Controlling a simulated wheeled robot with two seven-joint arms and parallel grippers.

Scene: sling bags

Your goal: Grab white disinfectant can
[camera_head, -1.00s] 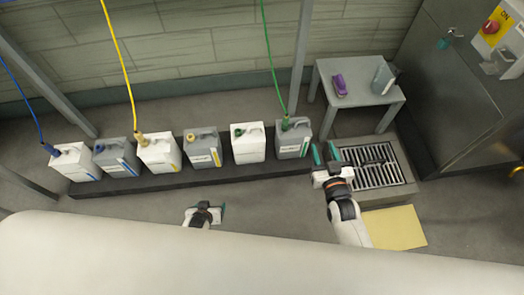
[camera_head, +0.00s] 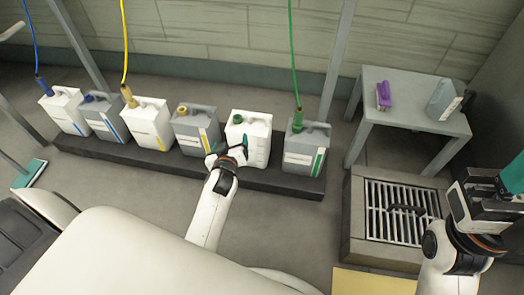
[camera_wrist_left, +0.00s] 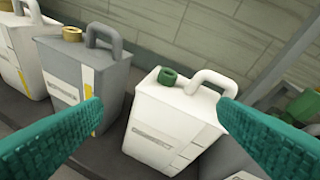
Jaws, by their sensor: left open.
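A white can with a green cap and a handle (camera_head: 258,136) stands upright on the dark low ledge, second from the right in the row. It fills the middle of the left wrist view (camera_wrist_left: 172,122). My left gripper (camera_head: 228,153) is open in front of this can, with its teal fingers (camera_wrist_left: 158,128) spread on either side of it in the wrist view. No grip on the can shows. My right gripper (camera_head: 500,186) is at the right edge, partly cut off, away from the cans; its opening is unclear.
Grey cans stand on both sides: one with a yellow cap (camera_head: 192,132) and one with a green hose (camera_head: 305,150). More white and grey cans continue left on the ledge (camera_head: 270,181). A grey table (camera_head: 405,110) and floor grate (camera_head: 400,212) are at the right.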

